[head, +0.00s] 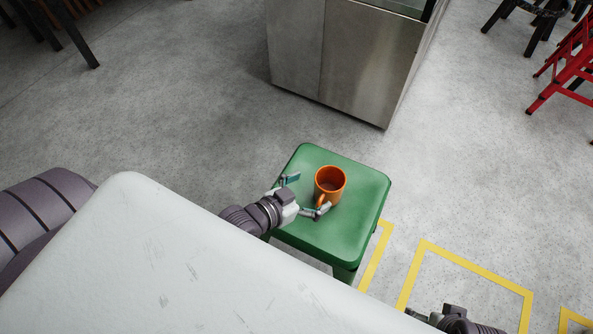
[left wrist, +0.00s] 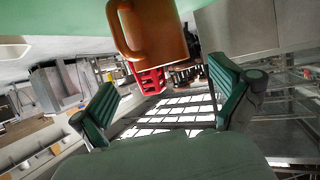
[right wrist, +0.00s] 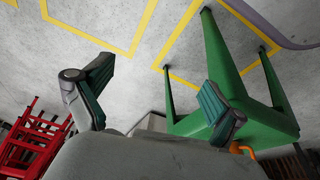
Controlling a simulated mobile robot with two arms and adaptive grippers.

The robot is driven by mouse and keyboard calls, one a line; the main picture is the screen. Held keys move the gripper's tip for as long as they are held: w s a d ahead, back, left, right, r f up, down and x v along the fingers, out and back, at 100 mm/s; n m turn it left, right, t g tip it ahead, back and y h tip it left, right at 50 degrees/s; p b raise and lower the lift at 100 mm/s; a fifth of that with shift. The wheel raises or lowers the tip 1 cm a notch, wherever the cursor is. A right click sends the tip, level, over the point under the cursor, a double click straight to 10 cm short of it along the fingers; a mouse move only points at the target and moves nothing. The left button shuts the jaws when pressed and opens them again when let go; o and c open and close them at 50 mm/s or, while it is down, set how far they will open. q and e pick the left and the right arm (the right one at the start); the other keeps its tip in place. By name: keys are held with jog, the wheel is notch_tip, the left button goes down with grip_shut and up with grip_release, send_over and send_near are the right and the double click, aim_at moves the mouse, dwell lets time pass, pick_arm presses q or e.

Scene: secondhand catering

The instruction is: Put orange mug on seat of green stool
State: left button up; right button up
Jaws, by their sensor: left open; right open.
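My left gripper (head: 307,195) is open and empty, low over the left part of the seat, just beside the mug. In the left wrist view, the mug (left wrist: 155,28) shows at the top, beyond the open fingers (left wrist: 165,105). My right gripper is mostly cut off at the bottom of the head view; in the right wrist view its fingers (right wrist: 155,103) are open and empty, with the stool (right wrist: 240,95) beyond.
A steel cabinet (head: 345,55) stands behind the stool. A red stool or chair (head: 570,65) is at far right. Yellow floor markings (head: 470,270) lie right of the stool on open floor.

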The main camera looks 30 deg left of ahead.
pick_arm(q)
jog(key=v, duration=0.5)
jog(key=shift+s+a+r+p, duration=0.15)
jog(key=shift+s+p, duration=0.1)
jog(key=shift+p, duration=0.15)
pick_arm(e)
jog(key=x, duration=0.2)
jog(key=s+x, duration=0.1)
jog(key=x, duration=0.1)
jog(key=shift+w+f, duration=0.1)
jog(key=shift+f, duration=0.2)
